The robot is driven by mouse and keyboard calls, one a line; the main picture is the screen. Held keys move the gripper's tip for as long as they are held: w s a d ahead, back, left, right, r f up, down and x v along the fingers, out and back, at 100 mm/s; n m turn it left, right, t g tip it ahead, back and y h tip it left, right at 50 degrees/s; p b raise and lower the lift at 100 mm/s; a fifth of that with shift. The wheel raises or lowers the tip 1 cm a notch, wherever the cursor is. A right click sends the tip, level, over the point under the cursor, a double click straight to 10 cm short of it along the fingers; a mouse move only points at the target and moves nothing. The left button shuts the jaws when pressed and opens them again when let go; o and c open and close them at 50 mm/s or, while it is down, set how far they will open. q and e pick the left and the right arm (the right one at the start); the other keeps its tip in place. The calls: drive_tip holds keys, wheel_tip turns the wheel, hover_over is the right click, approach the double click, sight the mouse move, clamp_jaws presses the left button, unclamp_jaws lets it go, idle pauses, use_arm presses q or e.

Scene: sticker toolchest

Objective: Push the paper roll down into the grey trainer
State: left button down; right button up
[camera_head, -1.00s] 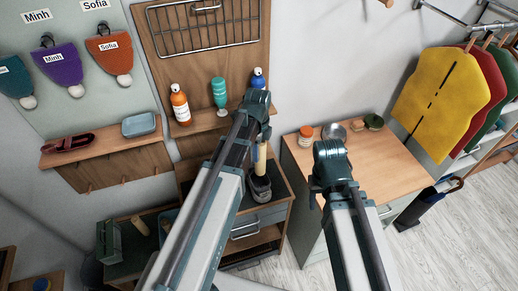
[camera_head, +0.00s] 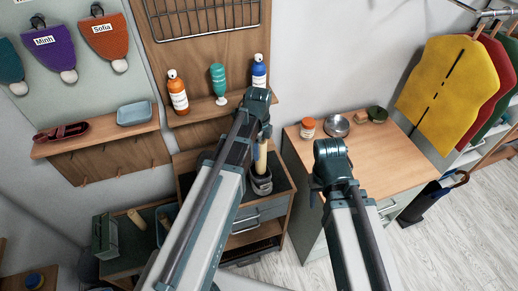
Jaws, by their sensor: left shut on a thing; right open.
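The paper roll (camera_head: 261,157) is a pale tan cylinder standing upright in the opening of the grey trainer (camera_head: 262,184). The trainer sits on the dark top of a low wooden cabinet with a grey drawer. My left gripper (camera_head: 260,136) is above the trainer, shut on the upper part of the roll; its arm hides part of the roll's left side. How deep the roll sits inside the trainer is hidden. My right gripper (camera_head: 320,186) is over the left edge of the wooden-topped counter, empty, with its fingers mostly hidden behind its wrist.
A wall shelf above holds an orange bottle (camera_head: 178,92), a teal bottle (camera_head: 218,82) and a blue bottle (camera_head: 259,71). A second roll (camera_head: 137,220) lies at the lower left.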

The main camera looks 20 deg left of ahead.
use_arm(q)
drive_tip(key=shift+f+b, duration=2.55)
drive_tip(key=shift+f, duration=0.25)
drive_tip(key=shift+c, duration=1.2)
unclamp_jaws()
wheel_tip(320, 180, up, 14)
drive_tip(key=p, duration=1.4)
drive_tip(key=shift+f, duration=0.15)
